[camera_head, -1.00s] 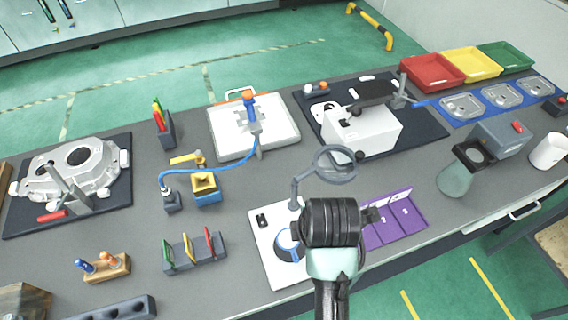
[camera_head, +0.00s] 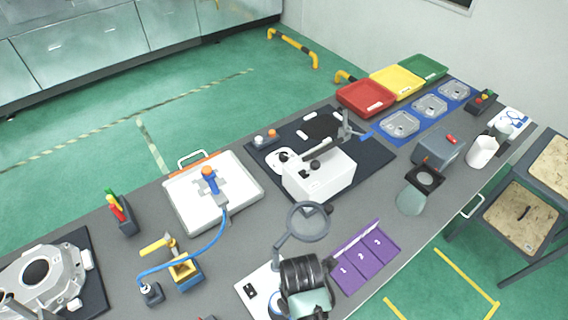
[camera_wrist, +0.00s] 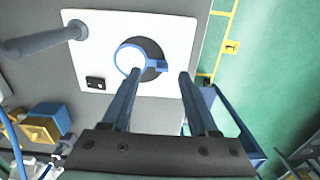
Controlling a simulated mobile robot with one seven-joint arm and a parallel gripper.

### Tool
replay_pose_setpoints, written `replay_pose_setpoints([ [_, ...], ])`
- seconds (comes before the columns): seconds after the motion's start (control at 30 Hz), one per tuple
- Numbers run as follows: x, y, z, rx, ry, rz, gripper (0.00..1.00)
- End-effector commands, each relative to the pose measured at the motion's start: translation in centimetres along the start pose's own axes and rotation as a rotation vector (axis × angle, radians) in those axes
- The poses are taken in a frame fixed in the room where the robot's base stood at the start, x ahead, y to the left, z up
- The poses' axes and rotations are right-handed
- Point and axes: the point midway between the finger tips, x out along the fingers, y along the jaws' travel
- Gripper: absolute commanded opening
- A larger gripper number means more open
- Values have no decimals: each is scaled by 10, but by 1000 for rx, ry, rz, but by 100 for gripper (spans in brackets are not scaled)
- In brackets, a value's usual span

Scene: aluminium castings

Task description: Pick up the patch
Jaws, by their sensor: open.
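No thing in view can be told for certain as the patch. In the wrist view my gripper (camera_wrist: 160,77) is open, its two fingers apart with nothing seen held between them. It is over a white board (camera_wrist: 178,28) that carries a round dark disc (camera_wrist: 152,72) and a blue-rimmed white ring (camera_wrist: 129,61) with a blue tab. The ring and disc show beyond and between the fingertips. In the head view the white board (camera_head: 246,288) is partly covered by my dark wrist, and my fingers are hidden.
A magnifier (camera_head: 277,247) stands on the board close to my wrist. A purple numbered tray (camera_head: 365,260) lies just right. A yellow-blue block (camera_head: 186,275), a white tray (camera_head: 180,208) and a white machine (camera_head: 320,180) stand around. The grey bench between them has some free room.

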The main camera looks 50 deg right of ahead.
Motion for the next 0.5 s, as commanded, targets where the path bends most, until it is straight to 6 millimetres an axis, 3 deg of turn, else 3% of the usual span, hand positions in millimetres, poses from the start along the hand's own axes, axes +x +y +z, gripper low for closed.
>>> replay_pose_setpoints([
  [0.5,51,-4,-6,1,0,-1,60],
])
